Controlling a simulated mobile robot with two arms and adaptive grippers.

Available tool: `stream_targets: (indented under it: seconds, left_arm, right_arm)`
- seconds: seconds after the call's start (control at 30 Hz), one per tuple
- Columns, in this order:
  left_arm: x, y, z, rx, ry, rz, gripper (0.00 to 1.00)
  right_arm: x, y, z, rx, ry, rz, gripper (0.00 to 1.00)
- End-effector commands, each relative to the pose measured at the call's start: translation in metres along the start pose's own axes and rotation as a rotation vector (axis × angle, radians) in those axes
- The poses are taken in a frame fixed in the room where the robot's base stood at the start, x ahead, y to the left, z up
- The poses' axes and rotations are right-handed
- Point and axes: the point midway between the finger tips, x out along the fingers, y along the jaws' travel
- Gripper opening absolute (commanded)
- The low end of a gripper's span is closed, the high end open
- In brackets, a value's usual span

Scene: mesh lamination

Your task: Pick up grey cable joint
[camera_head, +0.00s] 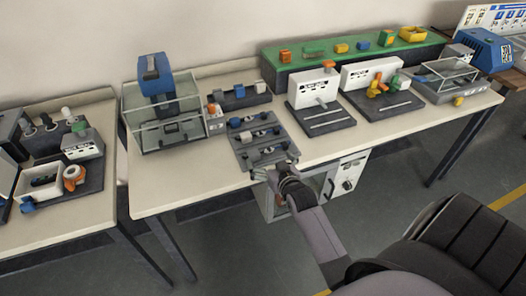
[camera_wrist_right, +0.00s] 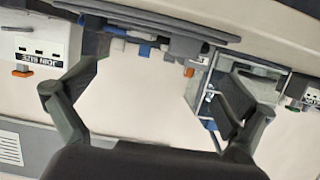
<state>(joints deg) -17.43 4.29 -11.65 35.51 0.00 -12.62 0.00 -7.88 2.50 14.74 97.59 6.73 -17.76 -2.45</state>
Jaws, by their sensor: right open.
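A dark tray (camera_head: 262,142) lies near the front edge of the middle table and holds rows of small blue and grey pieces. A grey piece (camera_head: 260,133) sits in its middle row; I cannot tell for sure which one is the grey cable joint. My right gripper (camera_head: 274,168) is at the tray's front edge, apart from the pieces as far as I can tell. In the right wrist view my right gripper (camera_wrist_right: 165,85) has its fingers spread wide with nothing between them. Small blue and grey pieces (camera_wrist_right: 185,46) show beyond the fingers there. My left gripper is in neither view.
A glass-sided box with a blue press (camera_head: 157,80) stands left of the tray. Two white stations (camera_head: 313,88) (camera_head: 370,74) stand to its right. A second rack (camera_head: 240,100) with pieces lies behind it. Bare tabletop (camera_head: 190,180) is free at the front left.

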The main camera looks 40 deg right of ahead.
Motion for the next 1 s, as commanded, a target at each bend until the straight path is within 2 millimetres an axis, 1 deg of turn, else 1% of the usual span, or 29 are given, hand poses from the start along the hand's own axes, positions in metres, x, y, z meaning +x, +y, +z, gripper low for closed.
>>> stream_targets:
  seconds: [0.03,0.27,0.5,0.6,0.7,0.9,1.0]
  left_arm:
    - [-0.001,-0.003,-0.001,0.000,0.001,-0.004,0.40]
    - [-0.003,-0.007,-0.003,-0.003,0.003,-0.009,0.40]
    - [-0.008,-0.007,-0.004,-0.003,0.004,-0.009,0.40]
    - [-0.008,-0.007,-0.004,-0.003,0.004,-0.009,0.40]
    - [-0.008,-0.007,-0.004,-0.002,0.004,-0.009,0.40]
    - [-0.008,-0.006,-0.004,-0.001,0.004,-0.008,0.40]
    - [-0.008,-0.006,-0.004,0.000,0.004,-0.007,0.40]
  right_arm:
    - [0.006,0.000,-0.001,0.000,0.001,0.000,1.00]
    - [0.020,0.001,-0.001,0.000,0.000,0.000,1.00]
    - [0.052,0.001,0.001,0.001,0.000,0.000,1.00]
    - [0.061,0.002,0.002,0.000,0.000,0.000,1.00]
    - [0.065,0.002,0.002,-0.001,0.000,0.000,1.00]
    - [0.065,0.002,0.003,-0.001,0.000,0.000,1.00]
    - [0.065,0.001,0.003,0.000,0.000,0.000,0.93]
